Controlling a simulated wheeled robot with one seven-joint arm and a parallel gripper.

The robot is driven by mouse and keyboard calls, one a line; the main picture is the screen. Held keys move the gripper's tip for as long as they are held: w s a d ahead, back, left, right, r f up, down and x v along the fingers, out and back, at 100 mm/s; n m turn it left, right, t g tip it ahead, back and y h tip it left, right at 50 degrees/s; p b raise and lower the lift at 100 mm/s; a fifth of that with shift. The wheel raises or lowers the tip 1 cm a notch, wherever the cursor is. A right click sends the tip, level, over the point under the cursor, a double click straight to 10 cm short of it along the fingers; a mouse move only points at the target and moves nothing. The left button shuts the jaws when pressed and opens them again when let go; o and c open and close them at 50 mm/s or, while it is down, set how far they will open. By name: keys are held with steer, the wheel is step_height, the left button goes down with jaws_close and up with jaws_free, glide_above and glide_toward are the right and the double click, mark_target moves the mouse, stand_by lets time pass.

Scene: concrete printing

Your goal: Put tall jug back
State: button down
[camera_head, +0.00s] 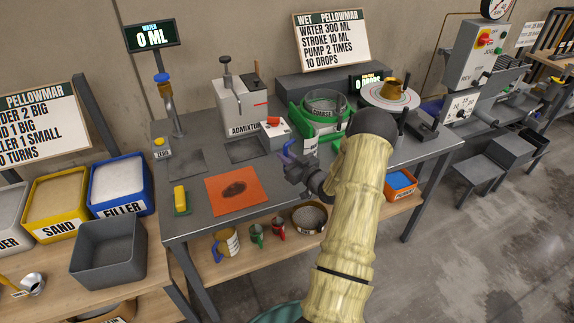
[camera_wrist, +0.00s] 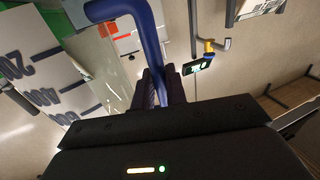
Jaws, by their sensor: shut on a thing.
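The tall jug has a clear-white body with volume marks and a blue handle. In the wrist view its marked wall (camera_wrist: 45,70) fills the left side and its blue handle (camera_wrist: 150,40) runs between the dark fingers of my gripper (camera_wrist: 157,88). My gripper is shut on that handle. In the head view my gripper (camera_head: 294,168) is above the table's front edge. The jug (camera_head: 310,145) shows only in part there, in front of the green coarse sieve unit (camera_head: 322,112); my arm covers the area to its right.
The grey table (camera_head: 185,205) carries an orange mat (camera_head: 234,190), the admixture dispenser (camera_head: 240,108), a water tap (camera_head: 168,105) and a round turntable (camera_head: 390,97). A blue-handled jug (camera_head: 228,244), small cups and a round sieve (camera_head: 309,217) stand on the lower shelf. Bins stand left.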

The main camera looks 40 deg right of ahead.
steer(key=shift+w+a+f+p, duration=0.1)
steer(key=shift+f+p, duration=0.3)
steer(key=shift+f, duration=1.6)
steer(key=c, duration=1.5)
jaws_free()
steer(key=shift+f, duration=0.15)
steer(key=shift+o, duration=0.3)
steer(key=shift+a, duration=0.1)
steer(key=shift+r, duration=0.2)
steer(key=s+d+b, duration=0.1)
steer(key=s+b, duration=0.2)
steer(key=s, duration=0.9)
